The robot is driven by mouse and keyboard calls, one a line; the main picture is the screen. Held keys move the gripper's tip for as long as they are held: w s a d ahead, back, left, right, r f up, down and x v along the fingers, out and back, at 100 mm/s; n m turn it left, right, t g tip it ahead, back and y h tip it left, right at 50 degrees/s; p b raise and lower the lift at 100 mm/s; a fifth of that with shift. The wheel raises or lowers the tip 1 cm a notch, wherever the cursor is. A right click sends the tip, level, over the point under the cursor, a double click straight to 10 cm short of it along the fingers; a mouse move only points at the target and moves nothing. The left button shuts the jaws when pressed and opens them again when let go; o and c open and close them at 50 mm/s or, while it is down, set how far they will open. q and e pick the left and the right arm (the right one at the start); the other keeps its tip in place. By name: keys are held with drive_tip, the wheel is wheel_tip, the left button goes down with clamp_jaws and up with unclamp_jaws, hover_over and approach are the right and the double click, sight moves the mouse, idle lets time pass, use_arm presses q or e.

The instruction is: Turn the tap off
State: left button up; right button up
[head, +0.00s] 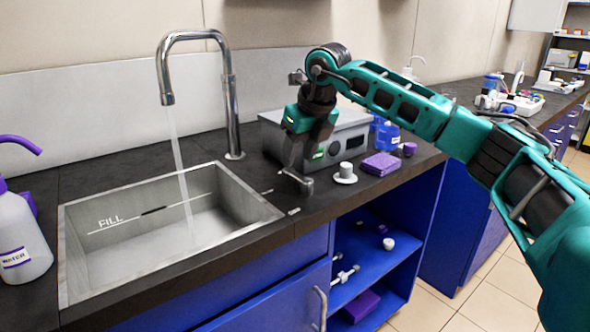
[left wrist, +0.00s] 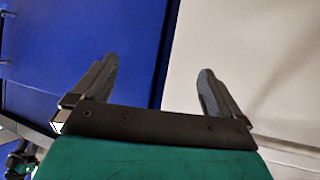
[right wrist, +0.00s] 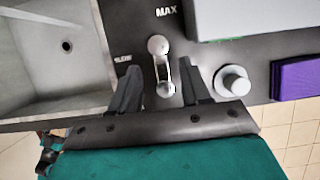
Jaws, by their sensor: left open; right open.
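The tall chrome faucet (head: 232,110) stands behind the sink, and a stream of water (head: 181,165) runs from its spout into the basin. A small metal tap lever (head: 300,181) sits on the counter right of the sink; in the right wrist view the lever (right wrist: 161,68) stretches from its round pivot toward my gripper. My right gripper (head: 300,160) is open above the lever, and in its wrist view the two fingers (right wrist: 158,72) lie on either side of it; contact cannot be told. My left gripper (left wrist: 158,68) is open and empty, facing a blue panel and a pale surface.
The sink (head: 130,262) is marked FILL. A grey box device (head: 350,140) stands behind my right gripper, with a white knob-like part (head: 345,172) and a purple block (head: 381,164) nearby. A water bottle (head: 20,235) stands left. MAX (right wrist: 166,11) is printed beyond the lever.

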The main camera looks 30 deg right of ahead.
sight(293, 172)
drive_tip(key=shift+b+x, duration=0.3)
drive_tip(key=shift+x, duration=1.7)
clamp_jaws()
